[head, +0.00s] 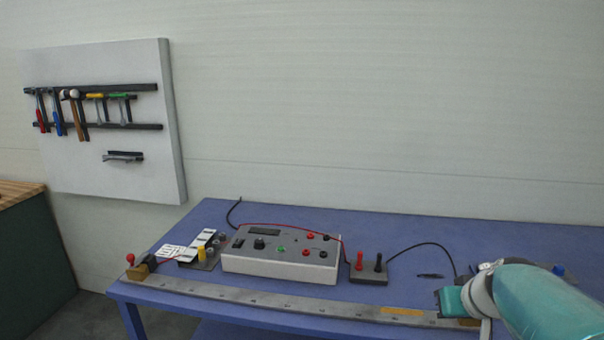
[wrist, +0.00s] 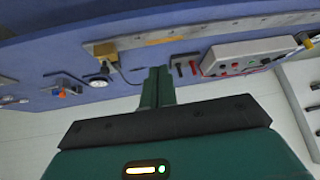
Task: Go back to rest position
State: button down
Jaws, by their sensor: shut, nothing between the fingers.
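My gripper (wrist: 158,88) is shut and empty; its two green fingers lie together in the wrist view. In the head view my gripper (head: 447,302) is at the lower right, by the right end of the long metal bar. My teal arm hides the table's right front part. I cannot tell from the views how high the gripper is above the table.
On the blue table (head: 400,227) stand a grey control box (head: 283,253), a terminal block (head: 368,275) with red and black posts, and a long metal bar (head: 250,298) along the front edge. A tool board (head: 110,180) hangs at the left. The wall above is clear.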

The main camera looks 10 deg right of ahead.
jog(key=s+a+n, duration=0.1)
jog(key=s+a, duration=0.5)
jog(key=a, duration=0.3)
jog(key=s+a+r+g, duration=0.1)
jog(key=s+a, duration=0.5)
jog(key=a, duration=0.4)
jog(key=shift+a+n+g+y, duration=0.15)
jog(key=shift+n+g+y, duration=0.15)
jog(key=shift+n, duration=0.1)
